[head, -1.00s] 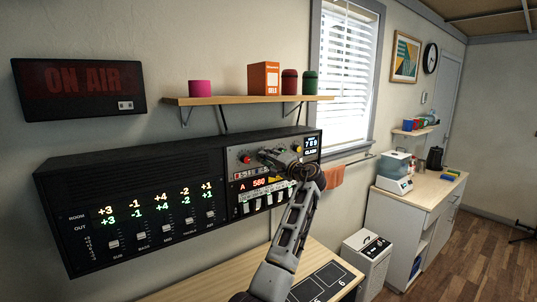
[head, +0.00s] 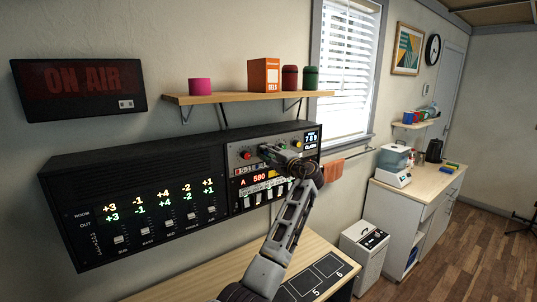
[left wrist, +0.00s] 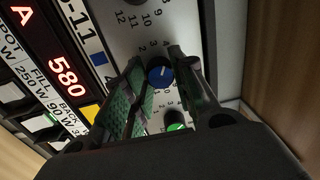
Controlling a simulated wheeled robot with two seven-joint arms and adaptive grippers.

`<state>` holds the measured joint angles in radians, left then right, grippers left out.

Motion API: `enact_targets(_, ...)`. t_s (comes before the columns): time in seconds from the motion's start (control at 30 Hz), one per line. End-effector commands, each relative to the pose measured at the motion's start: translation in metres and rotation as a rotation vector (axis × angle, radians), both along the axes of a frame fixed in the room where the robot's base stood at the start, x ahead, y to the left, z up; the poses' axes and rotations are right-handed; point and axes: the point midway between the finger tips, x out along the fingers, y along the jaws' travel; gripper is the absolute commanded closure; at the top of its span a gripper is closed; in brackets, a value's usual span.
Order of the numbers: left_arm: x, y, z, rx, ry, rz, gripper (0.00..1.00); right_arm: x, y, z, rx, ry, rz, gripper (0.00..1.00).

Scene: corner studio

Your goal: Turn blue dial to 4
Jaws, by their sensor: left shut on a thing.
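The blue dial (left wrist: 160,73) is on the grey control panel and sits between the fingers of my left gripper in the left wrist view. It has a white pointer line, with small numbers printed around it. I cannot read for sure which number the pointer meets. My left gripper (left wrist: 160,62) is shut on the dial, with green-padded fingers on either side. In the head view my left gripper (head: 266,151) reaches the upper part of the panel and hides the dial. My right gripper is in neither view.
A red knob (head: 246,155) is left of the gripper and a yellow knob (head: 297,144) right of it. A green knob (left wrist: 176,127) is close by. A red display (head: 260,178) reads 580 above white keys. A shelf (head: 240,98) with several containers overhangs the panel.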

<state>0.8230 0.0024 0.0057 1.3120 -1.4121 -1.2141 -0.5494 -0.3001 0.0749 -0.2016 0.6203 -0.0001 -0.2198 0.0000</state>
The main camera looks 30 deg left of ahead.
Motion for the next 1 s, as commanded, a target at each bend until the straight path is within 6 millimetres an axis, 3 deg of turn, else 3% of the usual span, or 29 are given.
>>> enact_targets(0.03,0.000,0.000,-0.002,-0.001,0.002,-0.001,0.98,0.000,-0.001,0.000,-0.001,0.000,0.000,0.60)
enact_targets(0.07,0.000,0.000,-0.002,-0.001,0.002,-0.001,0.72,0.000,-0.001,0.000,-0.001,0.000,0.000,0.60)
enact_targets(0.23,0.000,0.000,-0.001,-0.001,0.001,0.000,0.51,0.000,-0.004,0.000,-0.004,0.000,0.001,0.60)
enact_targets(0.67,-0.001,-0.003,-0.001,-0.001,-0.001,0.000,0.51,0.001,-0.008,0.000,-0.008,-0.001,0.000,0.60)
enact_targets(1.0,-0.011,-0.031,-0.003,-0.002,0.000,-0.002,0.51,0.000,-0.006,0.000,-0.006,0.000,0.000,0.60)
